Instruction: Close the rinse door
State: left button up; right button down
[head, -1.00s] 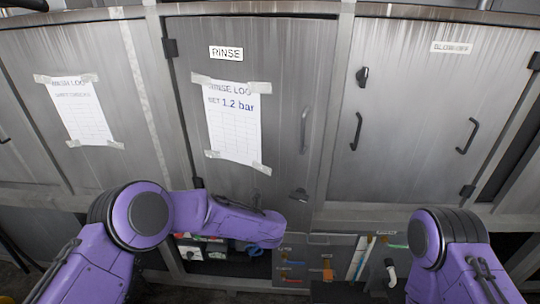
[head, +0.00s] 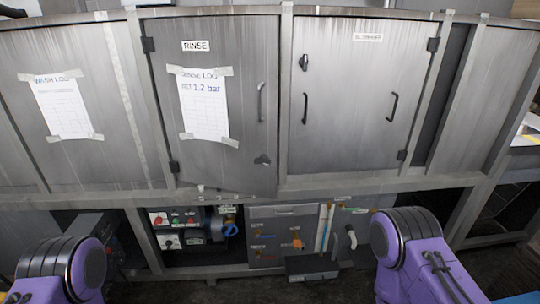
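The rinse door (head: 225,150) is a grey metal door left of centre, with a RINSE label and a taped log sheet. Its hinges are on its left edge. A vertical handle (head: 261,102) and a dark latch (head: 262,160) are near its right edge. Its lower edge slants down to the right and overlaps the frame rail, so the door looks slightly ajar. My arms show only at the bottom left and bottom right, apart from the door. Neither gripper is in view.
A second door (head: 345,130) with two handles and a latch is flat in its frame on the right. Below are a control box (head: 180,228) with knobs and a grey panel (head: 285,235) with valves and pipes. The space before the rinse door is clear.

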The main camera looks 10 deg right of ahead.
aim_at(216, 78)
jog(key=u, duration=0.45)
jog(key=i, duration=1.2)
jog(key=z, duration=0.6)
